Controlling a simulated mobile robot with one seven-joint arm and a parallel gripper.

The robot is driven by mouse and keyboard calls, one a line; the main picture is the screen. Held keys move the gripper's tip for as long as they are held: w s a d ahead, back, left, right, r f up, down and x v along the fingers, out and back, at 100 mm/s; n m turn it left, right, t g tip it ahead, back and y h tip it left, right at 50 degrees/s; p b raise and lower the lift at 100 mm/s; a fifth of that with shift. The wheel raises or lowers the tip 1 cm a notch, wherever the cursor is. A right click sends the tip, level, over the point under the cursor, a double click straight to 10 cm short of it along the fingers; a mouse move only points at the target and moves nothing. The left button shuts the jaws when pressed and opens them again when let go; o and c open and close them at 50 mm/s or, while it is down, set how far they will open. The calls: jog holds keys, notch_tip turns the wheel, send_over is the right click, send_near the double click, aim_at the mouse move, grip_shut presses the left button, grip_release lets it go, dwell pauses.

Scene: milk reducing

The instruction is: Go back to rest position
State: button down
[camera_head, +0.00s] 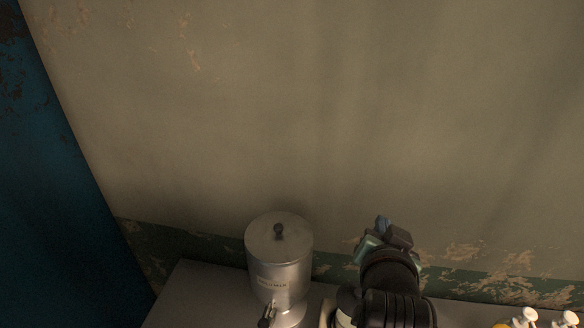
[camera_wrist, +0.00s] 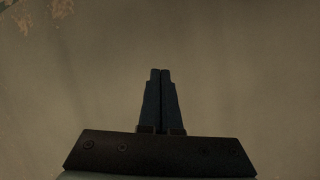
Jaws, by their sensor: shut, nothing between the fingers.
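My gripper (camera_wrist: 160,72) is shut and empty in the wrist view, its two dark fingers together and pointing at a plain wall. In the head view my gripper (camera_head: 383,222) is at the lower right of centre, raised in front of the wall, with my black arm below it. A metal milk dispenser (camera_head: 279,262) with a lid, a dark knob and a tap stands on the counter to the left of my gripper, apart from it. Part of a pale object (camera_head: 343,319) beside my arm is mostly hidden.
The grey counter (camera_head: 190,295) runs along the bottom of the head view. Bottles with white tops (camera_head: 528,316) stand at the lower right. The worn wall (camera_head: 330,120) rises behind, with a blue panel (camera_head: 45,200) at the left.

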jog(key=w+a+r+n+t+b, duration=0.15)
jog(key=a+r+t, duration=0.4)
jog(key=r, duration=0.65)
jog(key=s+a+r+n+t+y+b, duration=0.2)
jog(key=s+a+r, duration=0.4)
jog(key=r, duration=0.5)
jog(key=s+a+r+n+t+y+b, duration=0.2)
jog(key=s+a+r+n+t, duration=0.2)
jog(key=s+r+t, duration=0.3)
notch_tip(320, 180, up, 4)
jog(key=shift+s+a+r, duration=0.25)
jog(key=shift+s+a, duration=0.6)
jog(key=shift+s, duration=0.1)
